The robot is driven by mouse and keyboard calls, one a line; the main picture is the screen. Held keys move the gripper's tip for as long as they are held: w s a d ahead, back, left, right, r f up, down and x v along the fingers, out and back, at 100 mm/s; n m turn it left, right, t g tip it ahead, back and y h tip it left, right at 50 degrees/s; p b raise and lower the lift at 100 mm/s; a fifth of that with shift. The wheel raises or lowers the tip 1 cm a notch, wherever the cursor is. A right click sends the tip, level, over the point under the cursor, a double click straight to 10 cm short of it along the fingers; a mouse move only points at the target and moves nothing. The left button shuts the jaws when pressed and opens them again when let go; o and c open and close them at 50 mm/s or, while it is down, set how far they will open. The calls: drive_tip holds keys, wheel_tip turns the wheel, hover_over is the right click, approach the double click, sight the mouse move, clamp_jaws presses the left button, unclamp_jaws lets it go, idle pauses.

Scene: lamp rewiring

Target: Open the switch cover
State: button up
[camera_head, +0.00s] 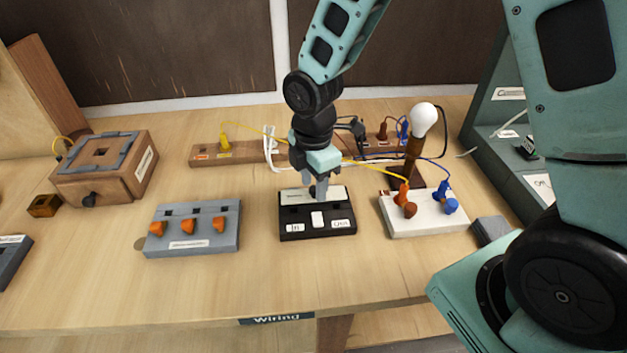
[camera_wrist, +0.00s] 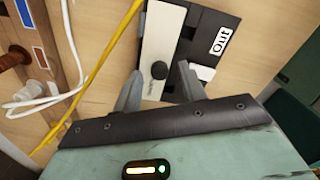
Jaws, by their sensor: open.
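The switch box (camera_head: 318,220) is a black base with "In" and "Out" labels and a small white button at its front, in the middle of the table. Its white cover (camera_head: 290,196) lies across the back half of the box and looks closed. In the wrist view the cover (camera_wrist: 158,40) carries a round dark knob (camera_wrist: 159,70). My gripper (camera_head: 319,192) is above the cover, pointing down. In the wrist view my gripper (camera_wrist: 158,82) is open, with one finger on either side of the knob. I cannot tell whether the fingers touch it.
A grey block (camera_head: 193,230) with orange knobs is left of the box. A white block (camera_head: 425,215) with plugs and a bulb (camera_head: 424,118) stand right. Yellow (camera_wrist: 105,70) and white (camera_wrist: 38,98) cables run close by my gripper. The table front is clear.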

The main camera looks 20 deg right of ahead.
clamp_jaws()
